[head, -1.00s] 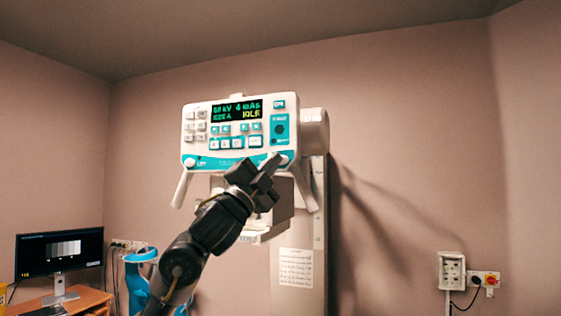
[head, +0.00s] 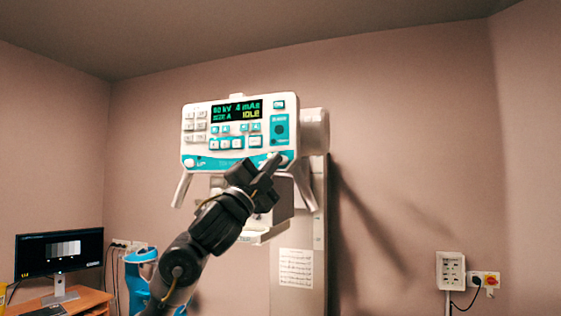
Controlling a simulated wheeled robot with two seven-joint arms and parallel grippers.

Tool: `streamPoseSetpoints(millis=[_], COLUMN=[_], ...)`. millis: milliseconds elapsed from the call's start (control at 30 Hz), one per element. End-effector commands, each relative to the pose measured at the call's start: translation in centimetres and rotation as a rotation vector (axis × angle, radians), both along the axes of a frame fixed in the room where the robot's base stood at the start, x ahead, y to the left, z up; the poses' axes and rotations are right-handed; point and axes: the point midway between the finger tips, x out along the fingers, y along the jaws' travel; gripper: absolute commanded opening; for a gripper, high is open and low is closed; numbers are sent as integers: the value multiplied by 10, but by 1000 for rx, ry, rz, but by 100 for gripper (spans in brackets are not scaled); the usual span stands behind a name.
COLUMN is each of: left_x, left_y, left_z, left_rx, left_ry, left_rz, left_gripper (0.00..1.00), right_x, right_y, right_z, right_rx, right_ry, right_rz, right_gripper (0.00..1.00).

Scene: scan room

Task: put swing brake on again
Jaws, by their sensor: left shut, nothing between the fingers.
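The control panel (head: 237,133) is white and teal with a lit display (head: 236,110) that reads 60 kV, 4 mAs and IDLE. It has several buttons and two handles below, with the left handle (head: 182,190) in clear view. A round white knob (head: 189,163) sits at its lower left corner, and another knob (head: 284,160) at its lower right. My left gripper (head: 275,161) is shut and empty, its tips at the lower right knob, partly covering it. I cannot tell whether they touch it. The label by that knob is hidden. My right gripper is not in view.
The panel is on a column (head: 319,230) with a paper notice (head: 295,268). A monitor (head: 59,252) stands on a wooden desk (head: 92,299) at lower left. A blue and white object (head: 138,280) is behind my arm. Wall sockets (head: 451,270) are at right.

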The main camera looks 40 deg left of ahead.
Motion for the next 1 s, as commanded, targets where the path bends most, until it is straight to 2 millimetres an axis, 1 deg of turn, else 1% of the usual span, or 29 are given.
streamPoseSetpoints(millis=[633, 1000], left_x=[0, 8], left_y=[0, 3], left_z=[0, 0], left_rx=[0, 0], left_ry=[0, -1], left_rz=[0, 0], left_gripper=[0, 0], right_x=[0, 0], right_y=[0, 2], right_z=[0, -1], right_rx=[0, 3], right_ry=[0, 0], right_rz=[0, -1], right_gripper=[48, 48])
